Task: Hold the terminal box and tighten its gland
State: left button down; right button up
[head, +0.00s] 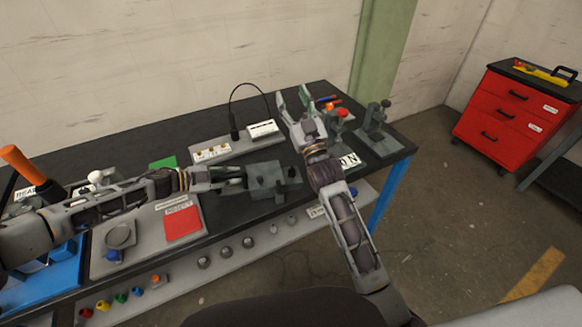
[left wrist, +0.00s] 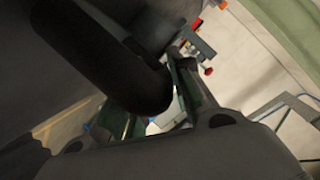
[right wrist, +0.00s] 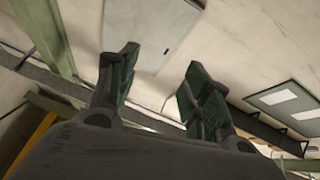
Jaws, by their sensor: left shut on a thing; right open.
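The terminal box (head: 265,177) is a dark grey block near the middle of the table in the head view. A darker round part, which looks like its gland (head: 292,173), sticks out on its right side. My left gripper (head: 243,178) is shut on the box from the left; I cannot tell whether the box touches the table. In the left wrist view a large dark rounded shape hides most of the grip. My right gripper (head: 293,95) is open and empty, raised beyond and to the right of the box. Its spread green-padded fingers show in the right wrist view (right wrist: 160,75).
A grey strip with brass parts (head: 212,152) and a white device with a cable (head: 263,129) lie behind the box. Clamp-like fixtures (head: 376,122) stand at the right end. A grey plate with a red card (head: 183,221) lies left. Small knobs (head: 225,252) line the front.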

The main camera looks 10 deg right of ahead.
jog(key=w+a+r+n+g+y, duration=0.15)
jog(key=a+r+n+y, duration=0.3)
jog(key=r, duration=0.55)
jog(key=a+r+n+g+y, duration=0.2)
jog(key=a+r+n+y, duration=0.3)
jog(key=r, duration=0.4)
jog(key=a+r+n+g+y, duration=0.2)
jog(key=a+r+n+y, duration=0.3)
jog(key=r, duration=0.5)
jog(key=w+f+m+g+h, duration=0.3)
jog(key=w+f+m+h, duration=0.1)
jog(key=w+f+h, duration=0.85)
notch_tip(320, 180, down, 14)
jog(key=w+d+g+h, duration=0.2)
jog(key=d+g, duration=0.1)
jog(key=s+d+f+g+h, duration=0.1)
jog(key=s+d+f+g, duration=0.15)
jog(key=f, duration=0.35)
jog(key=s+d+f+g+h, duration=0.2)
jog(key=f+g, duration=0.1)
jog(key=f, duration=0.4)
jog(key=s+d+f+n+g+h, duration=0.1)
jog(key=s+d+f+n+g, duration=0.1)
jog(key=s, duration=0.3)
jog(key=s+d+f+n+g+h, duration=0.1)
jog(key=s+d+f+n+g, duration=0.1)
jog(key=s+d+g, duration=0.1)
jog(key=shift+s+d+g+h, duration=0.4)
jog(key=shift+s+d, duration=0.4)
jog(key=shift+s, duration=0.4)
